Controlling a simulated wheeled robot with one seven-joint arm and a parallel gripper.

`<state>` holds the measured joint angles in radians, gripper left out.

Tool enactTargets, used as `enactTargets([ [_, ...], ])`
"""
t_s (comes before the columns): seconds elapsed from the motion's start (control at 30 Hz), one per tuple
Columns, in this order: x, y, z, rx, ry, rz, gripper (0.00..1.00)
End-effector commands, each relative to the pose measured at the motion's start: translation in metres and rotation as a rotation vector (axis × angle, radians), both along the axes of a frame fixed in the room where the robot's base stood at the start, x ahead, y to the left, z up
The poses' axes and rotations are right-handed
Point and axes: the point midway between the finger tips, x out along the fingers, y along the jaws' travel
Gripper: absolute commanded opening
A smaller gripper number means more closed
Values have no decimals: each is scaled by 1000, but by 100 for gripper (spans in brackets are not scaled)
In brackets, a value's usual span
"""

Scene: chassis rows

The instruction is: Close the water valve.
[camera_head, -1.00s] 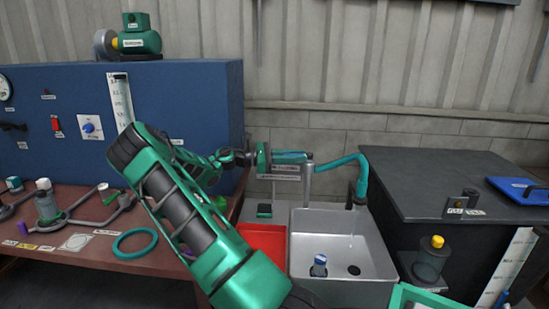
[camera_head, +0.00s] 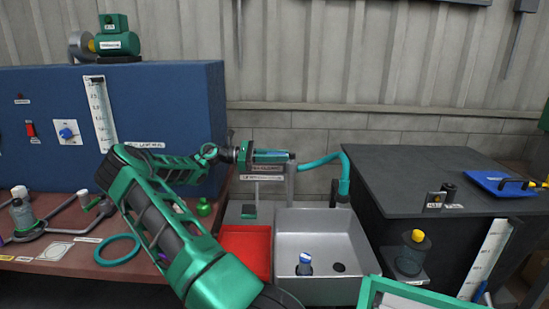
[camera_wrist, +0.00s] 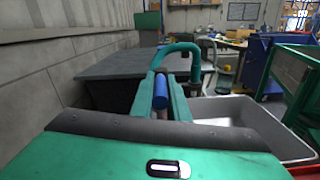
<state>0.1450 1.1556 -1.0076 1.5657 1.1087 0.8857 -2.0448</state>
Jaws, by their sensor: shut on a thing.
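The water valve's blue handle (camera_wrist: 160,92) shows in the wrist view between the two teal fingers of my gripper (camera_wrist: 166,88). My gripper is shut on it. In the head view my gripper (camera_head: 274,157) is at the pipe post above the back left of the sink, and its fingers hide most of the handle. I see no clear water stream below the spout.
A blue-capped bottle (camera_head: 304,264) stands in the sink near the drain. A red tray (camera_head: 246,250) is left of the sink. A dark-topped counter (camera_head: 430,185) is close on the right. A blue panel (camera_head: 165,110) stands behind my arm on the left.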

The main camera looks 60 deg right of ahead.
Motion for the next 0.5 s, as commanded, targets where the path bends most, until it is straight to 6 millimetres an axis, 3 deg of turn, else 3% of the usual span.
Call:
enactTargets([
  [0.07,-10,-4,2,0,7,-12,0],
  [0.1,-10,-5,2,1,8,-12,24],
  [0.13,-10,-5,2,1,8,-13,31],
  [0.5,-4,-2,1,0,3,-10,33],
])
